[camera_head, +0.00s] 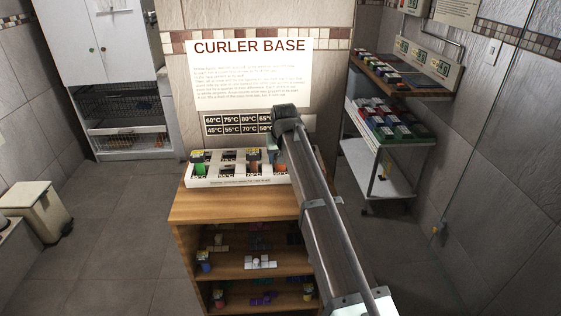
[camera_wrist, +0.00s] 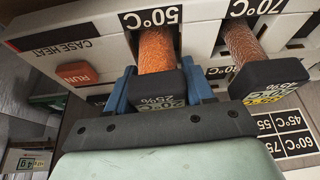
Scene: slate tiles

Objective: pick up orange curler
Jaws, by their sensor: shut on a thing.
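The orange curler (camera_wrist: 157,48) stands in the slot marked 50°C of the white curler base (camera_wrist: 92,25). Its black end cap, marked 20°C and 25%, is between the blue fingers of my gripper (camera_wrist: 160,88), which are shut on it. A copper-brown curler (camera_wrist: 242,40) with a black cap is in the 70°C slot just to the right. In the head view the curler base (camera_head: 230,181) sits on top of a wooden shelf, and my gripper (camera_head: 275,142) is over its right end. My arm hides part of the base there.
The wooden shelf (camera_head: 190,205) holds several small items on its lower levels. A wall rack (camera_head: 390,78) and a white cart (camera_head: 380,168) with coloured boxes stand at right. A white cabinet (camera_head: 105,45) is at back left. The tiled floor at left is largely clear.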

